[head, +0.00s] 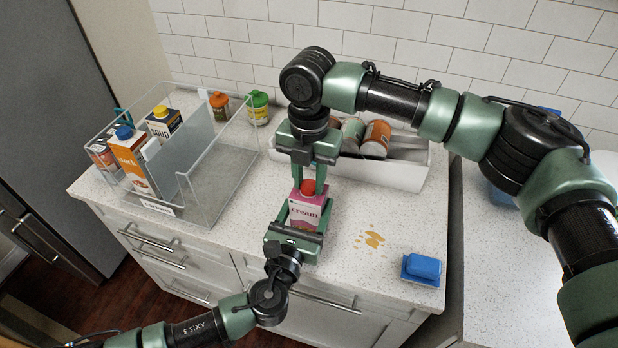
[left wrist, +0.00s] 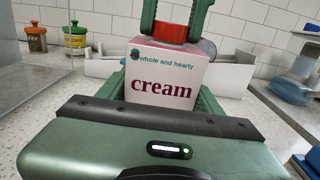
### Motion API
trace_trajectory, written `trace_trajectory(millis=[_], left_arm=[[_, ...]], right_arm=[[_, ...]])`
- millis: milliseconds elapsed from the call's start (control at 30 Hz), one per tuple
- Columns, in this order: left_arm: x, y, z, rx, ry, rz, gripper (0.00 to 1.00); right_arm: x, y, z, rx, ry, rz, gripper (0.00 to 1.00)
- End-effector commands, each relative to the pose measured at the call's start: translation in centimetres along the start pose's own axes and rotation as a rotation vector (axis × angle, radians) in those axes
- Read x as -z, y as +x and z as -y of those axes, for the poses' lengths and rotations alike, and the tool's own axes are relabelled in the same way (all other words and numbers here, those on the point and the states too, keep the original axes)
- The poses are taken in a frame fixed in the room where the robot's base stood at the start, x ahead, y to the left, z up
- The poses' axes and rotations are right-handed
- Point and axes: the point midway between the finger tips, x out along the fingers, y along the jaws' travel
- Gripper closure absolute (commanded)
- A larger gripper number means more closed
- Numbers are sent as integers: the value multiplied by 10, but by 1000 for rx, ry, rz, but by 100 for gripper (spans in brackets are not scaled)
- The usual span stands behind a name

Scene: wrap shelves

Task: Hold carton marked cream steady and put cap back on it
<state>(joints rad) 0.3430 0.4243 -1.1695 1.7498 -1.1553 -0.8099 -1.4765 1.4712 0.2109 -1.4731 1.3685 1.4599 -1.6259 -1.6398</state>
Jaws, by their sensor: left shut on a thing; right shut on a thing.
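The cream carton (head: 305,211), pink and white with a dark "cream" label, stands upright on the counter near its front edge. My left gripper (head: 297,222) is shut on the carton's sides from the front; the label also faces the camera in the left wrist view (left wrist: 163,85). The red cap (head: 308,186) is at the carton's top. My right gripper (head: 309,178) comes down from above and is shut on the cap, which also shows in the left wrist view (left wrist: 171,32). Whether the cap is seated on the spout or just above it I cannot tell.
A clear divided bin (head: 213,187) with cartons, including an orange one (head: 133,163), stands at left. A white tray (head: 408,178) with jars lies behind. A blue sponge (head: 423,267) and yellowish spill (head: 370,239) are at right. Two spice jars (head: 258,108) stand at the back.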

Motion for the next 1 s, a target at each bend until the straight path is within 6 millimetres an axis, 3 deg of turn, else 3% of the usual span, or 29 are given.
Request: trace_trajectory(millis=[167,800,1000], left_arm=[[2,0,0,0,0,-3,100],[2,0,0,0,0,-3,100],[2,-1,0,1,0,-3,100]], right_arm=[[1,2,0,1,307,-4,100],[2,2,-1,2,1969,-5,100],[2,2,-1,2,2382,-3,100]])
